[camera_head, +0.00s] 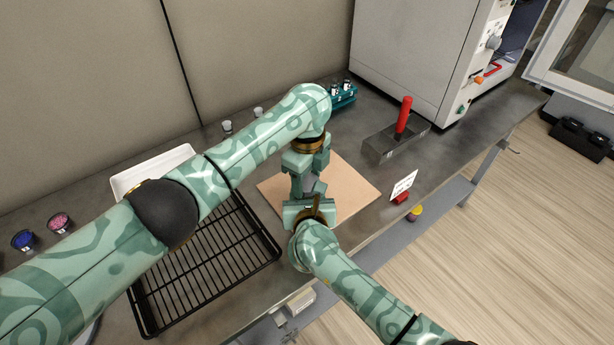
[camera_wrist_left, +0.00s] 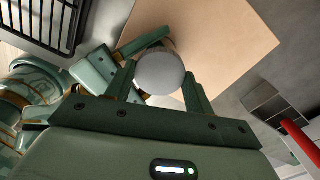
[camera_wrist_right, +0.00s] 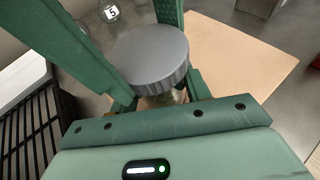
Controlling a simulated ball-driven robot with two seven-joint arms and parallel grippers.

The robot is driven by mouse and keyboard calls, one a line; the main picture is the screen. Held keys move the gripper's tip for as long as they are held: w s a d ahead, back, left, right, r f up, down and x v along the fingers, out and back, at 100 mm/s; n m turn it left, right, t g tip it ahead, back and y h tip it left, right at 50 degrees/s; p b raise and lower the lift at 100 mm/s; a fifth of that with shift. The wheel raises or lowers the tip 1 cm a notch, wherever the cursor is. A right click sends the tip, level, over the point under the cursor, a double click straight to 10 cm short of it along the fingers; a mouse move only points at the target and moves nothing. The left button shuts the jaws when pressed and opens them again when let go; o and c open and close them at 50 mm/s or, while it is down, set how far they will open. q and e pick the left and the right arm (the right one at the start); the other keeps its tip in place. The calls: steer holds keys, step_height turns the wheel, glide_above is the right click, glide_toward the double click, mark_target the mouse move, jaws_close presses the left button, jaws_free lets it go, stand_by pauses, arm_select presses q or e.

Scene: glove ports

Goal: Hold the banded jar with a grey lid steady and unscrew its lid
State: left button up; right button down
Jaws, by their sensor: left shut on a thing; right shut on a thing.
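The banded jar shows mainly as its round grey lid (camera_wrist_left: 160,72) in the left wrist view, and the lid (camera_wrist_right: 152,54) also shows in the right wrist view. A small part of the jar's body (camera_wrist_right: 166,97) shows under the lid; its bands are hidden. My left gripper (camera_head: 307,185) comes from above, with its fingers on either side of the lid, shut on it. My right gripper (camera_head: 311,204) comes in low from the side, shut on the jar's body below the lid. The jar looks upright.
A tan board (camera_head: 352,190) lies under the jar. A black wire rack (camera_head: 205,268) and a white tray (camera_head: 150,168) are to the left. A grey block with a red handle (camera_head: 403,118), a white card (camera_head: 404,185) and a teal rack of vials (camera_head: 343,97) stand around the board.

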arm_select(q)
steer(key=shift+w+d+r+n, duration=0.1)
steer(key=shift+r+n, duration=0.05)
steer(key=shift+n, duration=0.85)
arm_select(e)
steer(key=shift+s+a+r, duration=0.1)
steer(key=shift+a, duration=0.25)
arm_select(q)
steer(key=o, duration=1.1)
steer(key=shift+c, duration=0.2)
arm_select(e)
steer(key=shift+d, duration=0.15)
steer(key=shift+d, duration=0.2)
